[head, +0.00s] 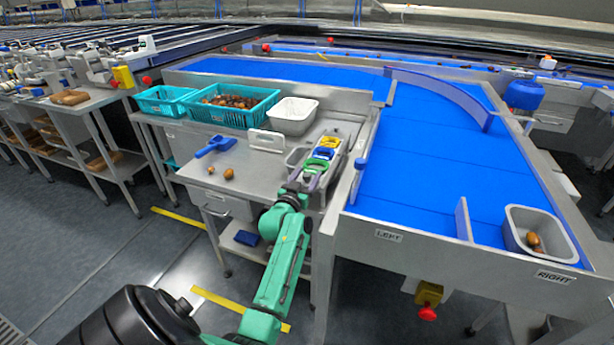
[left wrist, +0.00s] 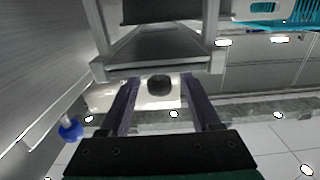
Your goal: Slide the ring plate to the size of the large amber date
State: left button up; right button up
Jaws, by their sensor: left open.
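The ring plate (head: 324,153) lies near the right end of the grey work table, with yellow, blue and green rings in a row. My left gripper (head: 308,181) is at its near end; its fingers stand apart in the left wrist view (left wrist: 163,100). Between and beyond them is a pale piece with a dark oval opening (left wrist: 159,84); I cannot tell whether they touch it. Two brown dates (head: 232,176) lie on the table left of the gripper. Which one is the large amber date I cannot tell. My right gripper is not in view.
A blue scoop (head: 214,146), teal crates (head: 213,113), one full of dates, and a white tub (head: 293,117) stand behind. A blue conveyor (head: 420,160) runs right of the table. A grey bin (head: 511,232) there holds dates. The table's left front is mostly clear.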

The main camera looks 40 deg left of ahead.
pick_arm(q)
grip_shut()
dwell(1.4)
